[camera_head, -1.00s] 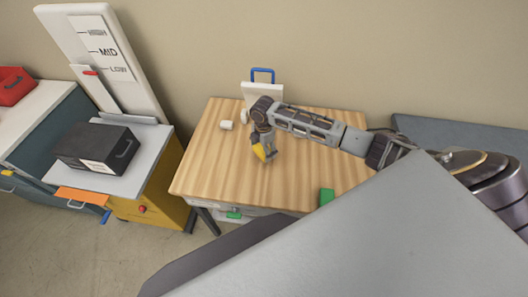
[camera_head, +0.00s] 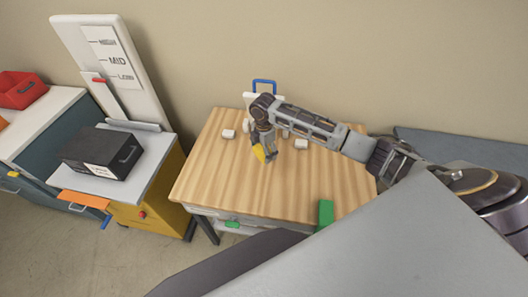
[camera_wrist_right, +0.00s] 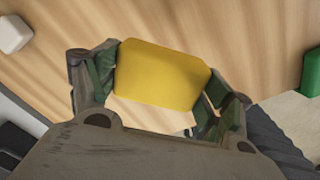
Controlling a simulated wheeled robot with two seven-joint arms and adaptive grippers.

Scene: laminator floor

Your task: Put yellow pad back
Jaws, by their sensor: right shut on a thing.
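The yellow pad (camera_head: 258,153) is held in my right gripper (camera_head: 266,156) above the wooden table, towards its back half. In the right wrist view the pad (camera_wrist_right: 162,75) is a flat yellow piece with rounded corners, sitting between the two fingers of the right gripper (camera_wrist_right: 158,85). The fingers are shut on its left and right edges. The head view does not clearly show how high the pad is above the tabletop. My left gripper is not in view.
A white stand with a blue handle (camera_head: 264,84) is behind my gripper. A black box (camera_head: 101,153) sits on the cabinet at left. The table's front left is clear.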

